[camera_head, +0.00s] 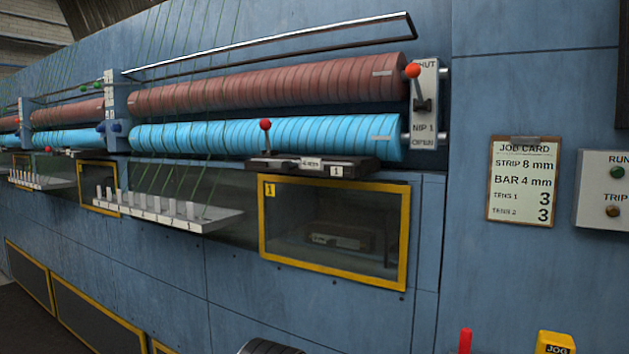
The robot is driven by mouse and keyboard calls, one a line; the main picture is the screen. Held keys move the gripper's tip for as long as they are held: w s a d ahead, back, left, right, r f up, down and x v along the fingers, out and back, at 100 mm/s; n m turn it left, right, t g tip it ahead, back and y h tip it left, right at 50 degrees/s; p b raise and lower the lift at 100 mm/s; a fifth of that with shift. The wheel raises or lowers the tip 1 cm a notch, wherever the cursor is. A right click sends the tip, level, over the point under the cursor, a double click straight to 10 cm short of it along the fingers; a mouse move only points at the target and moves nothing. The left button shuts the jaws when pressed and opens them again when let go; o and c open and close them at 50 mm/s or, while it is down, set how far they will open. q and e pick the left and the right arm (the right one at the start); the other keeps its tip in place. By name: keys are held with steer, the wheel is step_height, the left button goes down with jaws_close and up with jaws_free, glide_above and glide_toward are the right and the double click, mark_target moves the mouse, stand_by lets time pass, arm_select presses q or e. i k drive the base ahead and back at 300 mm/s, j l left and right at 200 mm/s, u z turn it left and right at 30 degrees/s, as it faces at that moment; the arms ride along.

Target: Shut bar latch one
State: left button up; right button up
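The dark bar block (312,165) under the blue roller at station one carries small plates reading "4 mm" and "1". A lever with a red knob (265,125), seemingly bar latch one, stands about upright at its left part. No arm or gripper is near it. Neither my left nor my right gripper is in view.
A nip lever with a red knob (413,71) is on the NIP 1 plate (425,100) at the roller ends, knob near "SHUT". A yellow-framed window (335,230) sits below the bar. A job card (523,180) reads "BAR 4 mm". Pegged tray (165,210) juts out left.

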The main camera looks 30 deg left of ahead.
mark_target(265, 124)
steer(key=j+z, duration=0.15)
steer(key=j, duration=1.7)
steer(key=k, duration=0.05)
